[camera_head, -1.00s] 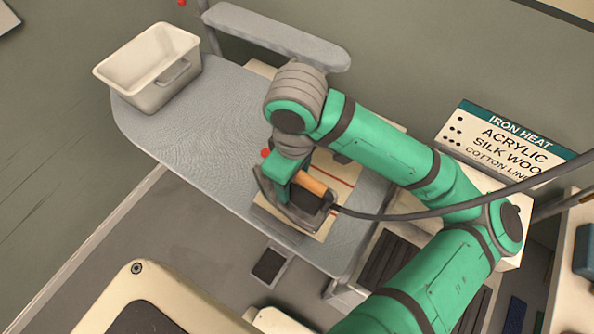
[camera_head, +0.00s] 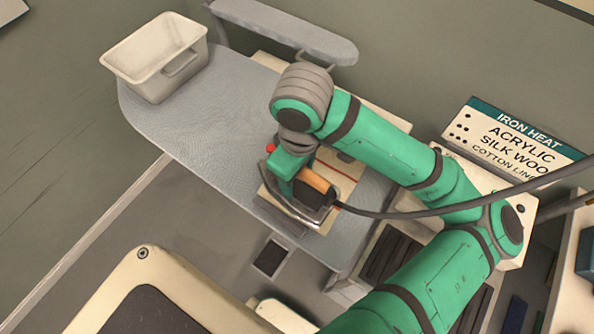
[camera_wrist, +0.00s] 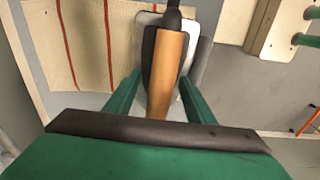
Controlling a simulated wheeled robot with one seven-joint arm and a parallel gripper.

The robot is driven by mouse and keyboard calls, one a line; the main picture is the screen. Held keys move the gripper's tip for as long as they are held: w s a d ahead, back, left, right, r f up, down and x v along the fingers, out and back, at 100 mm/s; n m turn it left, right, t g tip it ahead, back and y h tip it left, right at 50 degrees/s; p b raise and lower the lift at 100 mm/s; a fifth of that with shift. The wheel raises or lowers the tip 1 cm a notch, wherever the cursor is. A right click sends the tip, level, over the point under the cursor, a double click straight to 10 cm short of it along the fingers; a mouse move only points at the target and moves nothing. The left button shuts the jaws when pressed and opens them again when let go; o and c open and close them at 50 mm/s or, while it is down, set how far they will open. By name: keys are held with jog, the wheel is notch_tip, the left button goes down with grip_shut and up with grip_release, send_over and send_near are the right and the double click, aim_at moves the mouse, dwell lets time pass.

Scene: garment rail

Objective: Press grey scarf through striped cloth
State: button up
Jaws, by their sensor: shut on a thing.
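The striped cloth (camera_wrist: 75,45), cream with thin orange-red stripes, lies flat on the ironing board (camera_head: 215,125). It also shows partly in the head view (camera_head: 348,170), behind my arm. My gripper (camera_wrist: 157,92) is shut on the orange-brown handle of the iron (camera_wrist: 170,60). The iron also shows in the head view (camera_head: 312,192), over the front part of the cloth. I cannot tell whether its sole touches the cloth. A grey strip, likely the grey scarf (camera_wrist: 203,62), shows beside the iron; the rest is hidden.
A white basket (camera_head: 155,60) stands on the board's far left end. A narrow sleeve board (camera_head: 285,30) is behind. An iron heat sign (camera_head: 520,135) stands at right. The iron's dark cord (camera_head: 430,211) runs off to the right. The board's left middle is clear.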

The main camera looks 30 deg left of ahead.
jog(key=shift+f, duration=0.5)
dwell(2.5)
jog(key=shift+r, duration=3.55)
